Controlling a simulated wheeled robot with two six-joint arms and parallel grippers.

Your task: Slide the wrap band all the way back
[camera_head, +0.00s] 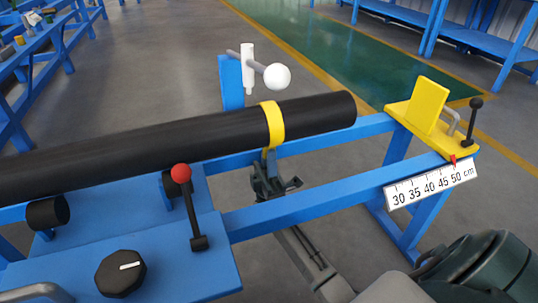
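The yellow wrap band (271,122) circles a long black tube (130,152) a little short of its right end. A narrow yellow tab hangs from the band's lower edge. My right gripper (270,160) is just below the band, its fingers pointing up at this tab. The fingers overlap the tab in the picture and seem to touch it. They show nearly edge-on, so I cannot see whether they are closed on it. My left gripper is not in view.
The tube lies along a blue frame (310,195). A red-knobbed lever (187,205) and a black dial (121,272) stand in front. A white ball (277,76) on a rod is behind the band. A yellow bracket (428,110) and a centimetre scale (431,184) are at the right.

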